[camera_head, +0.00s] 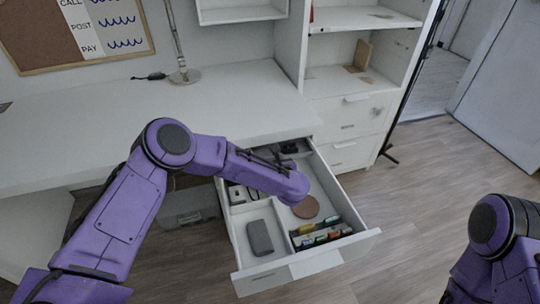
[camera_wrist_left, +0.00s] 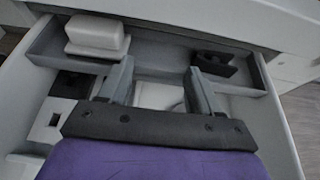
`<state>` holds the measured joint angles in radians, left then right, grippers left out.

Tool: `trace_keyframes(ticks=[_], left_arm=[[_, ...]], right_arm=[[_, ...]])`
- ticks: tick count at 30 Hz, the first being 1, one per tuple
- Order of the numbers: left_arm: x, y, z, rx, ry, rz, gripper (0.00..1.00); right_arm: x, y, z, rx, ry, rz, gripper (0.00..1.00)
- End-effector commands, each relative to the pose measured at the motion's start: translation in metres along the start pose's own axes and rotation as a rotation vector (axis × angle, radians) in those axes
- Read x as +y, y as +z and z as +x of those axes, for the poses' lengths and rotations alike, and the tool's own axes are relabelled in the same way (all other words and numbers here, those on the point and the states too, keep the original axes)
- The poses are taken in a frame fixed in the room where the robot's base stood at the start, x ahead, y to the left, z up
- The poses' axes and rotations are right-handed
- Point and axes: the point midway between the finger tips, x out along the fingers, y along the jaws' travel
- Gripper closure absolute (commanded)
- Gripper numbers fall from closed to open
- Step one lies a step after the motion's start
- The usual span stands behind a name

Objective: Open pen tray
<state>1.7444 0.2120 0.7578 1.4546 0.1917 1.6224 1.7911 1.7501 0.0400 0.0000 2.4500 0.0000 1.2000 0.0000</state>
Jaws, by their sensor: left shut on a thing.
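The pen tray appears to be the shallow grey tray across the back of the pulled-out white drawer (camera_head: 285,268). In the left wrist view the tray (camera_wrist_left: 155,62) carries a white block on its left and a black item on its right. My left gripper (camera_head: 268,157) reaches into the back of the drawer, partly hidden by my purple arm. In the wrist view its two grey fingers (camera_wrist_left: 160,92) stand apart with a pale part between them, which seems to belong to the tray. The exact contact is hidden. My right gripper is not in view.
The drawer also holds a dark grey case (camera_head: 260,238), a round brown disc (camera_head: 306,207) and several coloured items (camera_head: 322,236). The white desk top (camera_head: 120,115) is mostly clear. A white shelf cabinet (camera_head: 345,110) stands right of the desk. Floor right of the drawer is free.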

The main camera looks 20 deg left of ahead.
Motion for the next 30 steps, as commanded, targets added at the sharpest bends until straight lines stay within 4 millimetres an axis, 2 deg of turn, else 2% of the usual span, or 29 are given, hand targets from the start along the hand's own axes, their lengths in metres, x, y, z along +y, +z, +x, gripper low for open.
trace_keyframes(ticks=[12, 18, 24, 30], left_arm=[[-0.001, -0.040, -0.099, 0.001, -0.003, 0.002, 0.91], [-0.001, -0.057, -0.139, 0.000, -0.003, 0.002, 0.91], [0.000, -0.069, -0.167, 0.000, -0.001, 0.001, 0.91], [0.000, -0.074, -0.180, 0.000, 0.000, 0.001, 0.91]], right_arm=[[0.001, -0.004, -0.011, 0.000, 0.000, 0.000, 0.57], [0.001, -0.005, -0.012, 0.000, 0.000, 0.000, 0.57], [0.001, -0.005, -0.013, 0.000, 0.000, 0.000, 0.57], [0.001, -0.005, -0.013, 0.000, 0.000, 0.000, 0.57]])
